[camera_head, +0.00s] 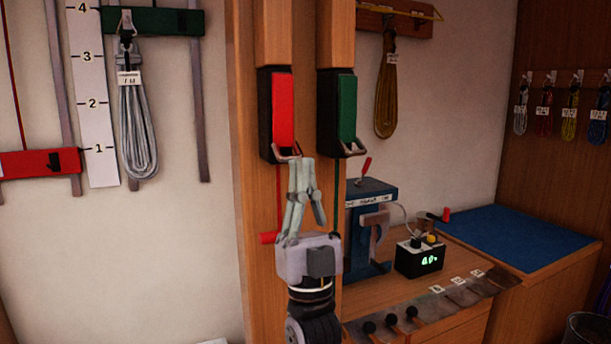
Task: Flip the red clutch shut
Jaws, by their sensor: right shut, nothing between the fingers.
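The red clutch (283,110) is a red lever in a black housing on the wooden post, with a metal loop at its lower end. The red lever lies along the housing, and a red line runs down below it. My right gripper (303,165) points up with its fingertips together, just under the red clutch's lower end. I see nothing between the fingers, and I cannot tell whether the tips touch the loop. The left gripper is not in view.
A coiled grey rope (138,120) hangs on the left wall.

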